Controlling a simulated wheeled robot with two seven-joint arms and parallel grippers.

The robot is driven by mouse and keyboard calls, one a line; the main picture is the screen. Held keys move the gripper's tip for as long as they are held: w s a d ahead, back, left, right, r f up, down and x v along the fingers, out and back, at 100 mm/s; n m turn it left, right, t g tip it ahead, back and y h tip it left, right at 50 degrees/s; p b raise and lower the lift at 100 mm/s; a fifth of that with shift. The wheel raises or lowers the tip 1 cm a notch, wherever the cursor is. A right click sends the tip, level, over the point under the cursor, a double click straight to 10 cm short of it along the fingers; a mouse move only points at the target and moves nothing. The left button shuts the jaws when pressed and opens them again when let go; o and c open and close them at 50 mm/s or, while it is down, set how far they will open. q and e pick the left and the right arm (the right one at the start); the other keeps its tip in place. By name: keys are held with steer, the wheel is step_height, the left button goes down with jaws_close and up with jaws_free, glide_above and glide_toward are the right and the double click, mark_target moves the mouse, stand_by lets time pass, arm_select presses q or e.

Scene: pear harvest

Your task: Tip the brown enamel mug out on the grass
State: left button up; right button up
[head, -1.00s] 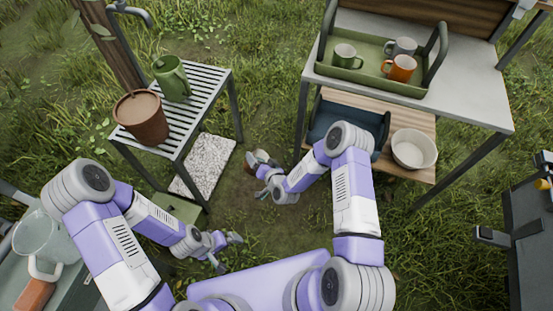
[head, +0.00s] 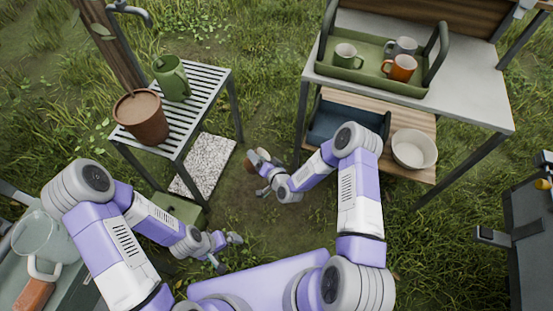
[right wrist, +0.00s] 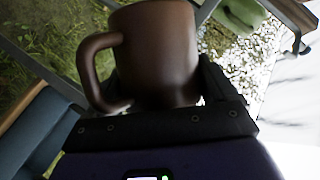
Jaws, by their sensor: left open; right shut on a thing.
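The brown enamel mug (right wrist: 160,50) is large in the right wrist view, its handle on the left and its base toward my fingers. Its opening is cut off by the top of the picture, so I cannot see the contents. My right gripper (right wrist: 170,100) is shut on it. In the head view the mug (head: 252,157) is small and partly hidden by my right gripper (head: 262,170), held out over the grass between the two tables. Its exact tilt is hard to tell. My left gripper (head: 228,252) is open and empty, low over the grass.
A slatted table (head: 205,90) at left holds a brown pot (head: 142,120) and a green jug (head: 172,82). A pale gravel mat (head: 207,165) lies below. The right table (head: 470,90) holds a green tray (head: 345,74) with several mugs; a white bowl (head: 413,150) sits underneath.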

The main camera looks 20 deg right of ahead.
steer(key=shift+d+r+m+t+y+b, duration=0.3)
steer(key=shift+m+y, duration=0.2)
steer(key=shift+m, duration=0.4)
steer(key=shift+d+r+m+t+y+b, duration=0.25)
steer(key=shift+r+m+y+b, duration=0.2)
steer(key=shift+m, duration=0.45)
stand_by(1.5)
steer(key=shift+w+d+r+m+y, duration=0.15)
steer(key=shift+d+m+y, duration=0.2)
steer(key=shift+d+m, duration=0.45)
stand_by(0.7)
steer(key=shift+d+r+m+t+y, duration=0.25)
steer(key=shift+d+m+t, duration=0.2)
steer(key=shift+m, duration=0.35)
stand_by(0.9)
